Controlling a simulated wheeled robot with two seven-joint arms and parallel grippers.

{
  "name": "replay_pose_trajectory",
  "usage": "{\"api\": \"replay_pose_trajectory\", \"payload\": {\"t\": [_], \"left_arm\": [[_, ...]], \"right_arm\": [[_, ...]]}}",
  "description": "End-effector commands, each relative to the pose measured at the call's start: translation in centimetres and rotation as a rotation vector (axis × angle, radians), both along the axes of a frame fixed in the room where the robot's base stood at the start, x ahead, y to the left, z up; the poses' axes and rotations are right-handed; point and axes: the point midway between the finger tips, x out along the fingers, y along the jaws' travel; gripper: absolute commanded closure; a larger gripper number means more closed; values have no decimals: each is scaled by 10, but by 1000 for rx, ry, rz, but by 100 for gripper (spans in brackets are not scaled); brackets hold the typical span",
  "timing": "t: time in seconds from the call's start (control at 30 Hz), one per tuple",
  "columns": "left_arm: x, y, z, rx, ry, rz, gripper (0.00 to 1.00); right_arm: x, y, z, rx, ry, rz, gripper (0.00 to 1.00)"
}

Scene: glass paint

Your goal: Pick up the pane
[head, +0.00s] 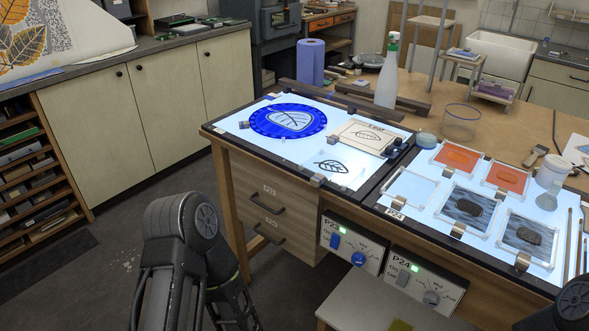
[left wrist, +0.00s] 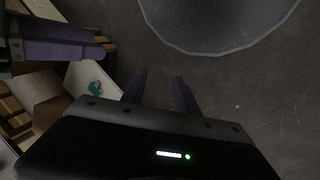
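Several panes lie on two lit panels. On the right panel are a clear pane (head: 410,187), two orange panes (head: 457,157) (head: 505,178), and two dark streaked panes with dark ovals (head: 466,208) (head: 528,235). On the left panel are a round blue piece with a pale leaf (head: 290,118) and a clear sheet with a black leaf drawing (head: 335,167). Which pane is meant, I cannot tell. My left gripper (left wrist: 160,90) is open and empty above the dark floor; its fingers do not show in the head view, where my left arm stands before the bench. My right gripper is out of view.
A leaf card (head: 370,136) lies on the left panel. Control boxes (head: 352,243) hang below the bench front.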

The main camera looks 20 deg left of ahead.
Motion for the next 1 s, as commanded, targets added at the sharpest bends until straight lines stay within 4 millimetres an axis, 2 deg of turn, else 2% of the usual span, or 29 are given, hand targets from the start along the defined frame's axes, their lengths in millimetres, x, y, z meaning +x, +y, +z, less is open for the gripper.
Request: {"api": "replay_pose_trajectory", "payload": {"t": [0.23, 0.37, 0.47, 0.57, 0.6, 0.67, 0.7, 0.77, 0.8, 0.87, 0.9, 1.0], "left_arm": [[0, 0, 0, 0, 0, -1, 64], [9, 1, 3, -2, -20, 1, 53], [40, 5, 14, -10, -95, -1, 51], [97, 14, 40, -20, -237, -8, 51], [126, 20, 57, -23, -313, -14, 51], [172, 32, 91, -20, -440, -31, 51], [202, 42, 118, -16, -530, -44, 51], [244, 58, 165, 1, -667, -70, 51], [268, 70, 198, 18, -754, -90, 51], [296, 87, 249, 49, -878, -124, 51], [311, 98, 281, 74, -951, -146, 51], [331, 120, 348, 134, -1090, -196, 51]], "right_arm": [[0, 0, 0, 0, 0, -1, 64], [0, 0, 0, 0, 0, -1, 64], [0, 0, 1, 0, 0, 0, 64], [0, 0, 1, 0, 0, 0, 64], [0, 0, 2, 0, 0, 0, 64], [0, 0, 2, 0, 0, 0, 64], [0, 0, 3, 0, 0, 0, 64], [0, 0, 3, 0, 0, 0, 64], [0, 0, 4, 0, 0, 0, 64], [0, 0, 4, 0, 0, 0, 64], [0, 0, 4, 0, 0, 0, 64], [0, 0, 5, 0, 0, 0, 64]]}}
